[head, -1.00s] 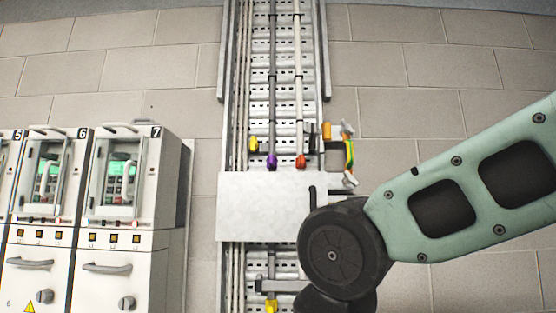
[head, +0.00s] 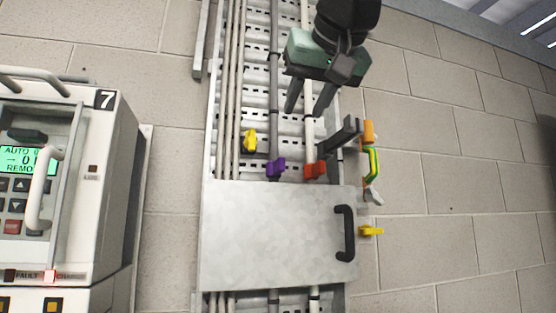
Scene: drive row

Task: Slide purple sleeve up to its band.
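The purple sleeve (head: 275,168) sits low on a dark grey cable (head: 274,135), just above the plain metal cover. A thin dark band (head: 273,112) shows on that cable above the sleeve, with bare cable between them. My gripper (head: 307,107) hangs from the top with its two dark fingers apart, pointing down. It is open and appears empty. Its fingers are up and to the right of the purple sleeve, near the white cable beside it. I cannot tell how far they stand from the cables.
A red sleeve (head: 315,170) is close on the right, a yellow sleeve (head: 249,141) on the left. A dark bracket (head: 340,138), an orange piece (head: 368,133) and a green-yellow strap (head: 373,164) stick out at right. The cover (head: 270,235) has a black handle (head: 345,233).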

